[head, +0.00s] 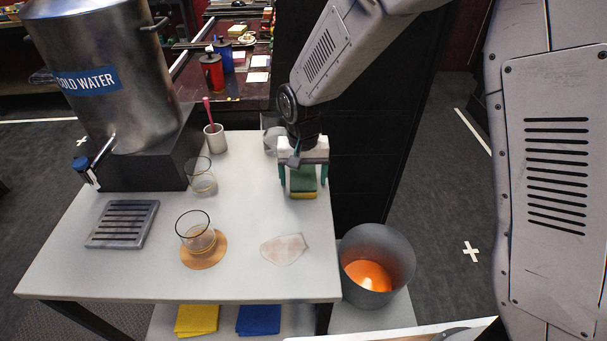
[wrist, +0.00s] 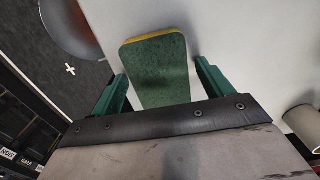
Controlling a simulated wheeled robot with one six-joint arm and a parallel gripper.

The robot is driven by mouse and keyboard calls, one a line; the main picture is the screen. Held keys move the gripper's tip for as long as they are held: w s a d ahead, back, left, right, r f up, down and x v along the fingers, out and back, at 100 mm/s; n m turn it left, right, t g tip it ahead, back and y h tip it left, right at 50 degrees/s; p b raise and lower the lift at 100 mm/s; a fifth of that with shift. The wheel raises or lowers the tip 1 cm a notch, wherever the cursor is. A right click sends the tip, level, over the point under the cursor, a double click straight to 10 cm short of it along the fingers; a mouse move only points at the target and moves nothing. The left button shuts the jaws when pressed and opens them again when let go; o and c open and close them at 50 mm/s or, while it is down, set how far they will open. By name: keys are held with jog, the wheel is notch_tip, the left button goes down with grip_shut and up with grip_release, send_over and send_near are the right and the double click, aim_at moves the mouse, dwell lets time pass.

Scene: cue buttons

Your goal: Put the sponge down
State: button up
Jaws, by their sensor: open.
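The sponge (head: 303,181) has a green top and a yellow underside. It lies on the white table (head: 130,269) near its right edge. It also shows in the wrist view (wrist: 157,70), between the fingers with gaps on both sides. My gripper (head: 304,178) is over the sponge with its two green fingers apart, one on each side of it. In the wrist view the open fingers (wrist: 160,88) do not touch the sponge.
A glass (head: 195,233) stands on a round coaster (head: 203,257), and another glass (head: 201,178) stands behind. A wet patch (head: 284,249) lies in front of the sponge. A grey bin (head: 375,265) stands right of the table. A steel water urn (head: 110,85) is at the left.

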aim_at(303, 177)
jog(key=shift+r, duration=0.1)
notch_tip(303, 177, up, 11)
jog(key=s+d+r, duration=0.5)
jog(key=d+r, duration=0.3)
jog(key=s+d+r, duration=0.1)
jog(key=s+d, duration=0.6)
jog(key=s, duration=0.4)
jog(key=s+d+r+t, duration=0.1)
jog(key=s+d+r, duration=0.1)
jog(key=s+d, duration=0.6)
jog(key=s, duration=0.3)
jog(key=shift+s, duration=0.15)
